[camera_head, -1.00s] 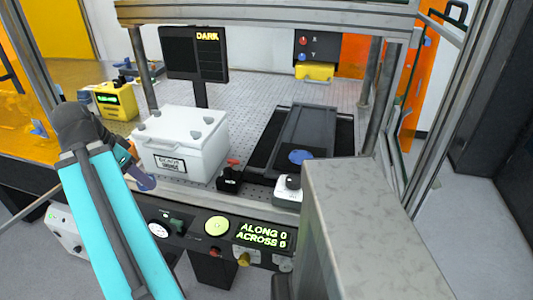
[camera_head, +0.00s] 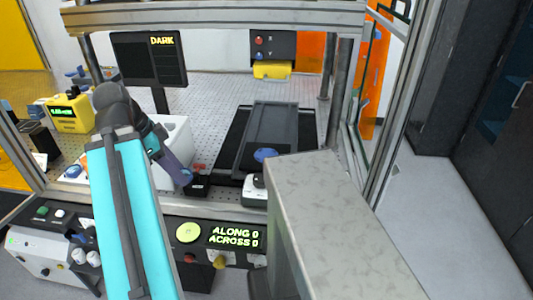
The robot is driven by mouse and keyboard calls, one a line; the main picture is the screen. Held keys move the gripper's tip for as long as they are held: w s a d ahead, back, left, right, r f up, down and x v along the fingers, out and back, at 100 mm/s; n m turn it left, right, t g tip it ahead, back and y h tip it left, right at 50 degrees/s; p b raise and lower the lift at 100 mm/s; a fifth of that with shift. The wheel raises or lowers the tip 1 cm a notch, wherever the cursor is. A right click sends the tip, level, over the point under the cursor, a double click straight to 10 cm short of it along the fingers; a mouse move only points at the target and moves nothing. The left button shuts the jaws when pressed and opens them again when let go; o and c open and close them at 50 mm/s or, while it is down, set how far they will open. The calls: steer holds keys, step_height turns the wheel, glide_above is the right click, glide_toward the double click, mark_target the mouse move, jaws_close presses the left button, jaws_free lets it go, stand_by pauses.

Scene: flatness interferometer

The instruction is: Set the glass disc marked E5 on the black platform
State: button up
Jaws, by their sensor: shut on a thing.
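The black platform (camera_head: 273,125) is a long dark slab on the perforated table behind the front control panel. A round blue spot (camera_head: 265,155) shows at its near end; I cannot tell whether it is a disc or part of the stage, and no marking is readable. My turquoise arm rises at the left and bends down at a dark joint, ending in a bluish-grey part in front of the white box. I cannot make out a glass disc marked E5.
A white box (camera_head: 180,132) stands left of the platform, partly behind my arm. Metal frame posts flank the table. A display (camera_head: 149,60) reads DARK.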

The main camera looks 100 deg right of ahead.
steer(key=s+a+r+m, duration=0.1)
steer(key=s+m, duration=0.1)
steer(key=s, duration=0.6)
steer(key=s+a+r+m+y+p, duration=0.1)
steer(key=s+a+m, duration=0.1)
steer(key=s, duration=0.7)
steer(key=shift+s+a+r+y, duration=0.15)
steer(key=shift+s+a+y, duration=0.05)
steer(key=shift+s+y, duration=0.1)
steer(key=shift+w+d, duration=0.1)
steer(key=shift+w, duration=0.15)
